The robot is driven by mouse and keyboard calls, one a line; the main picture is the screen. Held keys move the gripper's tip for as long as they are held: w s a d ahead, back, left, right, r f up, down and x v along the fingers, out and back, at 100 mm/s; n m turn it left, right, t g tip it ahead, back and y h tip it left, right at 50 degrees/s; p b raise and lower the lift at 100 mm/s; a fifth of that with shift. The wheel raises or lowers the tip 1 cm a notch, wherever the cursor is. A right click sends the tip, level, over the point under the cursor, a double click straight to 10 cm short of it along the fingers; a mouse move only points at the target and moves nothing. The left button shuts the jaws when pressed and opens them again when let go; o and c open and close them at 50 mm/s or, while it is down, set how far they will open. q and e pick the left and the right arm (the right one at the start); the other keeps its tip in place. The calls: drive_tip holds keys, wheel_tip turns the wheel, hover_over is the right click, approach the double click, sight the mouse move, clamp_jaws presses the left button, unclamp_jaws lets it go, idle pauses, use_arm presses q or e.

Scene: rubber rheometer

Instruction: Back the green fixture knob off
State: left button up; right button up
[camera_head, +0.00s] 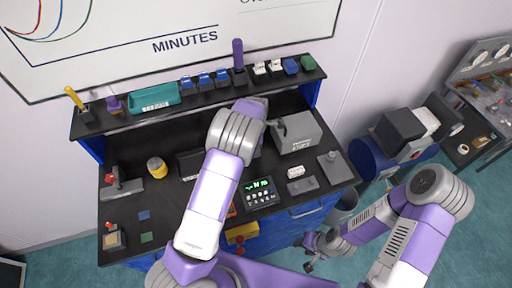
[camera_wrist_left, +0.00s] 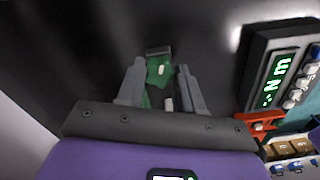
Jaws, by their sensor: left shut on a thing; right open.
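The green fixture knob (camera_wrist_left: 155,76) shows in the left wrist view, with a small white mark on its face. It lies between the two grey fingers of my left gripper (camera_wrist_left: 162,68), which is shut on it. Part of the knob is hidden by the gripper body. In the head view my left arm reaches up over the bench and hides the knob and the left gripper. My right gripper (camera_head: 311,250) is open and empty, low in front of the bench's right side.
The black bench (camera_head: 127,209) holds a torque display (camera_head: 261,193), a grey box (camera_head: 298,133) and a yellow jar (camera_head: 156,167). A shelf (camera_head: 205,99) with small blocks runs along the back. In the left wrist view the display (camera_wrist_left: 283,68) stands close on the right.

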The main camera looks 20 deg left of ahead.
use_arm(q)
drive_tip(key=shift+s+n+p, duration=0.1)
drive_tip(key=shift+n+p, duration=0.45)
drive_tip(key=shift+n, duration=0.65)
drive_tip(key=shift+f+n, duration=0.1)
drive_tip(key=shift+n, duration=1)
drive_tip(key=o, duration=0.9)
